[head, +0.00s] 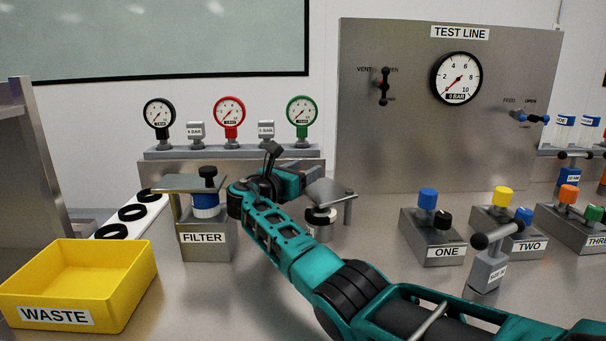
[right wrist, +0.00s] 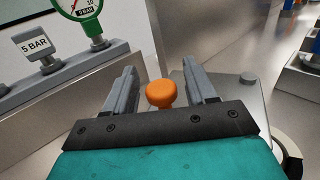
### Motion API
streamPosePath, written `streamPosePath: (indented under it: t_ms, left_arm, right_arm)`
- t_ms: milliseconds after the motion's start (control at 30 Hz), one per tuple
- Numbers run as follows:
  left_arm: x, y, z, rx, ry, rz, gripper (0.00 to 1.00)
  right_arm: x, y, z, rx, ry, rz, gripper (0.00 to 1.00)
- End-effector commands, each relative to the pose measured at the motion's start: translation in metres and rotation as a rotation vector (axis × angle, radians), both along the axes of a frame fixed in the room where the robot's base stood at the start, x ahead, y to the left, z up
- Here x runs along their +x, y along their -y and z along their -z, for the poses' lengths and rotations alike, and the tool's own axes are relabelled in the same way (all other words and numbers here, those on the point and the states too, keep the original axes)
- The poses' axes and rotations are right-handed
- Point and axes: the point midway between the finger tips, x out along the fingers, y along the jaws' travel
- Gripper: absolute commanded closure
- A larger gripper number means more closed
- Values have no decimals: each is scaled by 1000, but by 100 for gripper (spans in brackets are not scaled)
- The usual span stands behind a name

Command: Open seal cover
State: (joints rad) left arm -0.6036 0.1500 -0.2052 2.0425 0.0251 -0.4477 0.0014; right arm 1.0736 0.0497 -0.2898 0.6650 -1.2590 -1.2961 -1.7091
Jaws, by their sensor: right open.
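The seal cover is probably the grey hinged plate (head: 332,192), which lies flat over a round seat (head: 318,216) on the bench, with a post at its right. In the right wrist view the plate (right wrist: 240,100) spreads to the right of an orange knob (right wrist: 160,94). My right gripper (head: 278,172) is at the plate's left end, partly hidden by my own arm. In the right wrist view its jaws (right wrist: 165,90) are open on either side of the orange knob; whether they touch it I cannot tell. My left gripper is not in view.
A gauge rack (head: 235,153) is behind.

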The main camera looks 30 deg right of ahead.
Motion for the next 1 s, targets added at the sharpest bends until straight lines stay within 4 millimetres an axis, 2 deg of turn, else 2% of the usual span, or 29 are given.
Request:
streamPosePath:
  t_ms: [233,367,467,1000]
  left_arm:
    - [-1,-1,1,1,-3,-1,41]
    - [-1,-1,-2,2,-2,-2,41]
    - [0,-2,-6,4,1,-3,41]
    - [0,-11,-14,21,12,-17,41]
  right_arm:
    - [0,0,3,3,-6,0,44]
    - [0,0,-8,5,-3,0,44]
    - [0,1,-26,5,-2,0,44]
    - [0,0,-156,3,-3,0,44]
